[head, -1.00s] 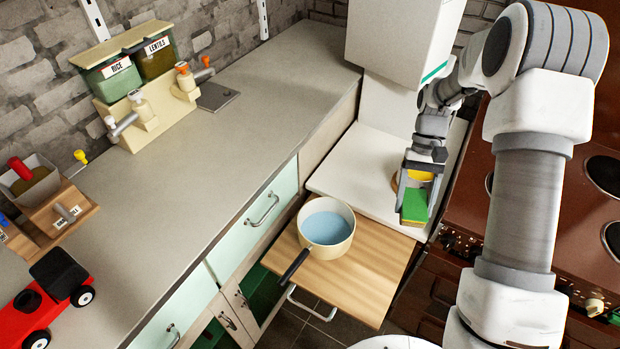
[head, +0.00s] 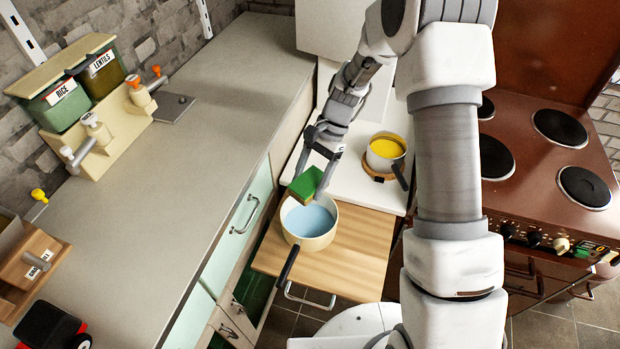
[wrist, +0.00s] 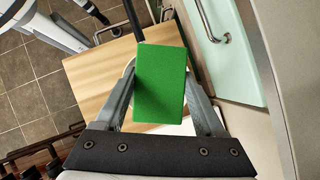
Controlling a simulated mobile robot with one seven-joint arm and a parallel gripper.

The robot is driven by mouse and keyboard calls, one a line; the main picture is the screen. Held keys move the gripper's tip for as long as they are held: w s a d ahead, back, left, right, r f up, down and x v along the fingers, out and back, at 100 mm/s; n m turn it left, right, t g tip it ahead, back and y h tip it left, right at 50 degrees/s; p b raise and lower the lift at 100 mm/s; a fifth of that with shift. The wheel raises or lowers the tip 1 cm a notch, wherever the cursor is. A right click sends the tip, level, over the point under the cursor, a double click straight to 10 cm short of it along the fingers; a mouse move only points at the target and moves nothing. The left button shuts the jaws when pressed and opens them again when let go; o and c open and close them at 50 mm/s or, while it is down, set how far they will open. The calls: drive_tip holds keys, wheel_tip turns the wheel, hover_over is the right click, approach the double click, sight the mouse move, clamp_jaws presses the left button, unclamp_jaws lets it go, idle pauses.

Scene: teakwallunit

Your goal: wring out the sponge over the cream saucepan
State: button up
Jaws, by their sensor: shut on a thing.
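The sponge (head: 304,184) has a green face and a yellowish side. My gripper (head: 312,180) is shut on it and holds it over the back part of the cream saucepan (head: 309,240). In the wrist view the green face of the sponge (wrist: 160,84) fills the space between the two fingers and hides most of the pan. The saucepan stands upright on a pulled-out wooden board, with blue liquid inside and its dark handle pointing to the front left. I cannot tell whether the sponge touches the liquid or rim.
A second pan with yellow contents (head: 386,150) stands on a round wooden trivet on the white surface to the right. The brown stove (head: 545,180) is further right. The grey counter (head: 190,170) with the dispensers (head: 100,90) lies left.

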wheel_tip(320, 180, down, 6)
drive_tip(key=b, duration=0.4)
idle(0.3)
drive_tip(key=o, duration=0.6)
drive_tip(key=shift+c, duration=0.2)
idle(0.5)
drive_tip(key=c, duration=0.5)
